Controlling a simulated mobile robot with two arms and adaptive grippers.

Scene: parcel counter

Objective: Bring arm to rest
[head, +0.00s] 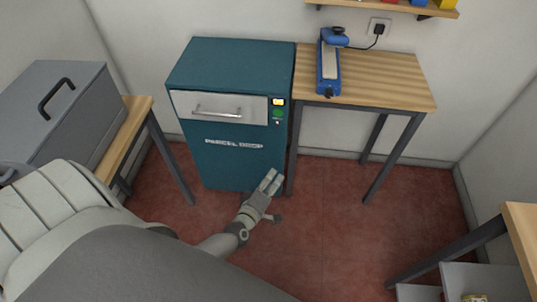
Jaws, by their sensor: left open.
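My left gripper (268,187) is low in front of the parcel drop box, above the red floor. It is open, and nothing shows between its fingers. Its arm comes in from the lower left, and part of it is hidden behind my own body in the foreground. The teal parcel drop box (225,165) stands against the back wall. Its white drawer front (235,106) with a metal handle looks closed. My right gripper is not in view.
A wooden table (390,80) right of the box carries a blue device (328,68) plugged into a wall socket (379,27). A grey case (60,110) sits on a table at left. Another table (522,225) is at lower right. The red floor (330,230) between is clear.

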